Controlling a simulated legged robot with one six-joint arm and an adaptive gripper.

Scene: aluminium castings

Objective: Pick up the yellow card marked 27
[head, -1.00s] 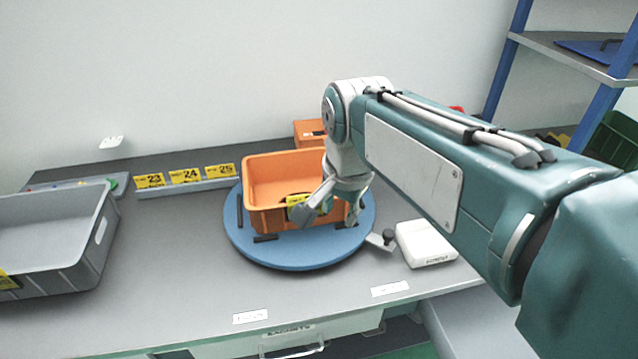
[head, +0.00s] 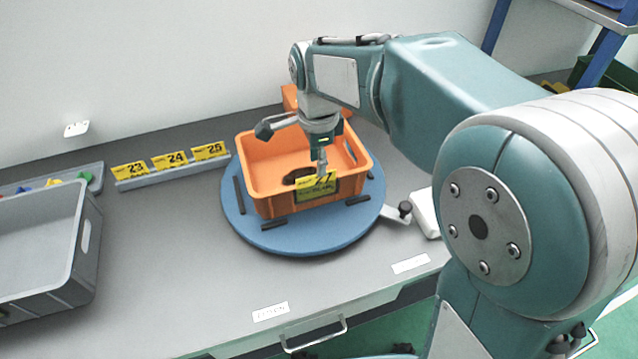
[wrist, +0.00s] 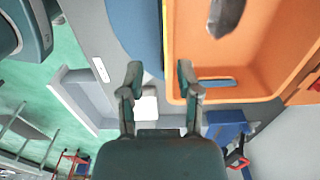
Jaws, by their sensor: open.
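The yellow card marked 27 (head: 318,188) is at the front wall of the orange crate (head: 262,190), which stands on a round blue turntable (head: 300,238). My gripper (head: 294,147) is open over the crate. One finger points left; the other hangs down just above the card's top edge, and I cannot tell if it touches. In the wrist view, my open gripper (wrist: 160,80) has nothing between its fingers, with the orange crate (wrist: 262,60) to the right. A dark casting (head: 289,179) lies inside the crate.
A rail with yellow cards 23, 24 (head: 170,161) and 25 stands at the back left. A grey crate (head: 85,250) is at the left. A lever (head: 398,214) and white box (head: 424,213) are right of the turntable.

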